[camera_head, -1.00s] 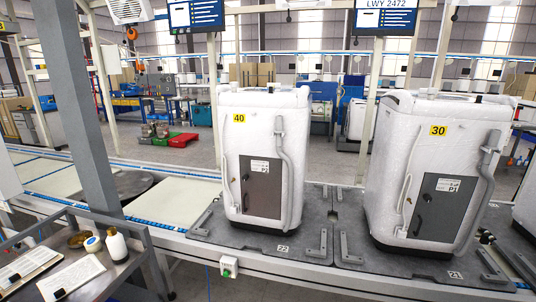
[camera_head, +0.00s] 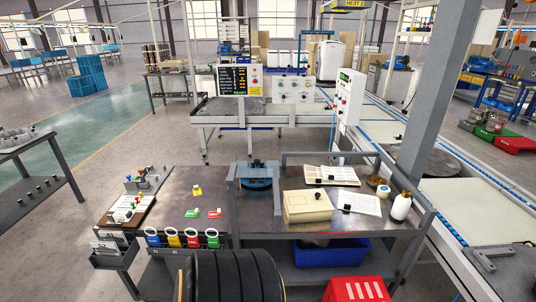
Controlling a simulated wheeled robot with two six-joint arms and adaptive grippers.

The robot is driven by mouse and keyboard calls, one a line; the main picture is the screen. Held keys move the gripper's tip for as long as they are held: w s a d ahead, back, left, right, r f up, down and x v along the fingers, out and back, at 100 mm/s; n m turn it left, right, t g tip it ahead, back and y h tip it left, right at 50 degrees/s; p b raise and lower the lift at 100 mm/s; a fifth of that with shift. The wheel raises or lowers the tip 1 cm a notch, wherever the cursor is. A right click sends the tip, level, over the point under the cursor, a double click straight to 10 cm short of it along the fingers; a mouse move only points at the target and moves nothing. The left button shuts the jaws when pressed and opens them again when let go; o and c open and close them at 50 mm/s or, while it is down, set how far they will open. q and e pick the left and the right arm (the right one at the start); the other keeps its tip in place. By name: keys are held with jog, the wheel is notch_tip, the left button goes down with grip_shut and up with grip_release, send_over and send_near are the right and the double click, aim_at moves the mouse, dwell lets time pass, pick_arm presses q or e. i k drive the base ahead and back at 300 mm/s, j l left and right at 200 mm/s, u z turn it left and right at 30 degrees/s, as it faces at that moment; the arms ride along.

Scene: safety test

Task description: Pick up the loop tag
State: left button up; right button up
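Each has a light round opening. I cannot tell which of them is the loop tag. Neither of my grippers is in view.
A black ribbed object (camera_head: 232,276) stands in front of the bench. A blue bin (camera_head: 330,252) sits below.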

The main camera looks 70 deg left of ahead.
aim_at(154, 240)
jog(key=j+u, duration=0.15)
jog(key=u, duration=3.3)
jog(key=i+j+z, duration=0.1)
jog(key=j+z, duration=0.15)
jog(key=z, duration=0.15)
jog(key=i+j+z, duration=0.25)
jog(key=j, duration=0.65)
jog(key=i+j+z, duration=0.1)
jog(key=j+z, duration=0.15)
jog(key=j, duration=0.65)
jog(key=j+z, duration=0.25)
jog(key=j, duration=0.65)
